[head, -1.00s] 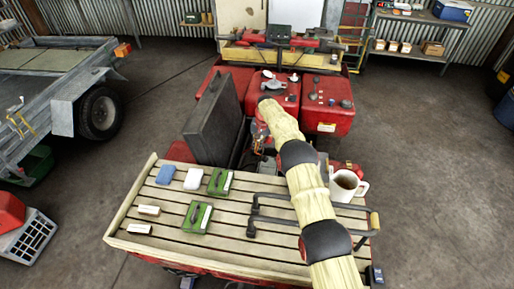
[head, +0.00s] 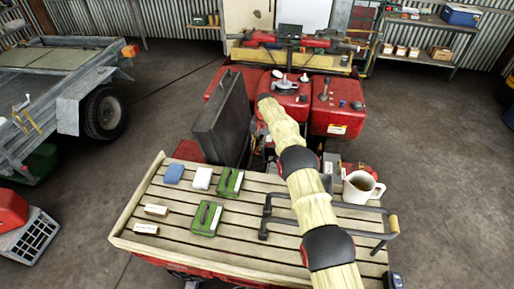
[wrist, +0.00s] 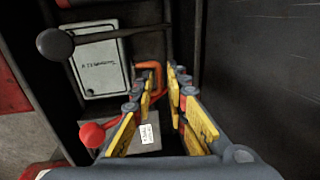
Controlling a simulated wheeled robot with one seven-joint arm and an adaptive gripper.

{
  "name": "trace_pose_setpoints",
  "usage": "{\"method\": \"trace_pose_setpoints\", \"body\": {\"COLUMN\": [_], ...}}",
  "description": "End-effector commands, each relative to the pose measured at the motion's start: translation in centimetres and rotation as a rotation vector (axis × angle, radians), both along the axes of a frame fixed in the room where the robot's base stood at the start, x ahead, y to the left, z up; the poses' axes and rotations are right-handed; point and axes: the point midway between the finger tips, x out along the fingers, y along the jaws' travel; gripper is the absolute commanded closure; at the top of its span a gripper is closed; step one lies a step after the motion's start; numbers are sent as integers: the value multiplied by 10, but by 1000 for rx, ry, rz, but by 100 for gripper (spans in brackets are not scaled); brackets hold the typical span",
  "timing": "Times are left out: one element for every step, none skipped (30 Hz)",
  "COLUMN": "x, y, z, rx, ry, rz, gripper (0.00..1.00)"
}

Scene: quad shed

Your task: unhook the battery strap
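In the wrist view my gripper (wrist: 164,72) points down into a dark compartment, its yellow-padded fingers apart with a gap between them. An orange-red curved piece (wrist: 151,68), perhaps the strap's hook, lies at the fingertips, partly covered by the left finger. I cannot tell whether they touch. A grey block with a white label (wrist: 149,134), perhaps the battery, shows below, partly hidden by the fingers. No strap is clearly distinguishable. In the head view my arm hides the gripper and most of the compartment.
A red ball knob (wrist: 92,135) is beside the left finger. A dark rod with a round knob (wrist: 55,44) crosses above a pale lettered box (wrist: 98,66). A raised black seat (head: 222,118) borders the compartment. A mug (head: 361,187) stands on the slatted rack (head: 180,240).

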Motion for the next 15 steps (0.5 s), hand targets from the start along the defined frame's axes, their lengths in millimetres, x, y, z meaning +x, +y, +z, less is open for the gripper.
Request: {"method": "trace_pose_setpoints", "body": {"x": [0, 0, 0, 0, 1, 1, 1, 1, 1, 1, 1, 1, 1, 0, 0], "y": [-1, -1, -1, -1, -1, -1, -1, -2, -2, -2, -3, -4, -4, -5, -6], "z": [0, 0, 0, 0, 1, 1, 3, 5, 8, 11, 15, 22, 28, 34, 41], "rx": [0, 0, 0, 0, 0, 0, 0, 0, 1, 1, 1, 0, 0, 0, 0], "ry": [0, -1, -1, -1, -1, -1, -2, -2, -2, -2, -2, -3, -3, -4, -4], "rz": [-1, -1, -1, -1, -1, -1, -1, -1, -1, -1, -1, -1, 0, -1, -1], "gripper": [85, 85, 85, 85, 85, 85, 85, 85, 85, 85, 85, 85, 85, 85, 85]}}
